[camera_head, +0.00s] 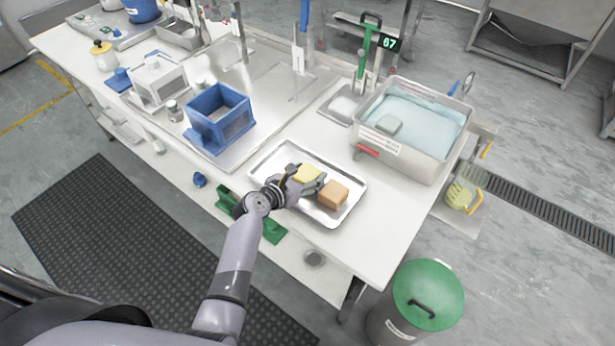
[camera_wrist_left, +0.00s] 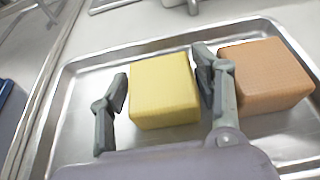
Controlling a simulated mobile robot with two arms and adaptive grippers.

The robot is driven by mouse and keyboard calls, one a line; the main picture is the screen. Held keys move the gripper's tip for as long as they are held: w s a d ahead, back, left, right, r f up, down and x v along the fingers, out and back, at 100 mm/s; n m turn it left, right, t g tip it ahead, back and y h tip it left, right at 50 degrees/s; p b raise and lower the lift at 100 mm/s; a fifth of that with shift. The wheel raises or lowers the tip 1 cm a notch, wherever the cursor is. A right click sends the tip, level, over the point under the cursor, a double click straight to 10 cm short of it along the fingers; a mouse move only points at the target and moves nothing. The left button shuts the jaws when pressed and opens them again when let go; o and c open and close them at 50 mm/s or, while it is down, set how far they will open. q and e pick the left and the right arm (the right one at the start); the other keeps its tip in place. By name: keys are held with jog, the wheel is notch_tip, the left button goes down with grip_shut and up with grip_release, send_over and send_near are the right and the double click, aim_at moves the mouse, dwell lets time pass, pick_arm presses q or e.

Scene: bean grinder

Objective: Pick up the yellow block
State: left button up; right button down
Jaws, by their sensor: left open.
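The yellow block (camera_head: 307,174) lies on a shallow metal tray (camera_head: 340,216). In the left wrist view the yellow block (camera_wrist_left: 164,91) sits between the two fingers of my left gripper (camera_wrist_left: 160,98). A gap shows at the left finger; the right finger is close to the block's right side, and I cannot tell whether it touches. In the head view my left gripper (camera_head: 304,181) is over the tray, open, and partly covers the block. An orange-brown block (camera_head: 333,194) lies just right of it, also in the left wrist view (camera_wrist_left: 264,76), close beside the right finger. My right gripper is not in view.
A metal basin of bluish water (camera_head: 425,158) stands behind and right of the tray. A blue square container (camera_head: 219,118) stands to the left. A green-lidded bin (camera_head: 428,287) stands on the floor at the right. The table's right front corner is clear.

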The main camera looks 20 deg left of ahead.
pick_arm(q)
jog(key=c, duration=0.9)
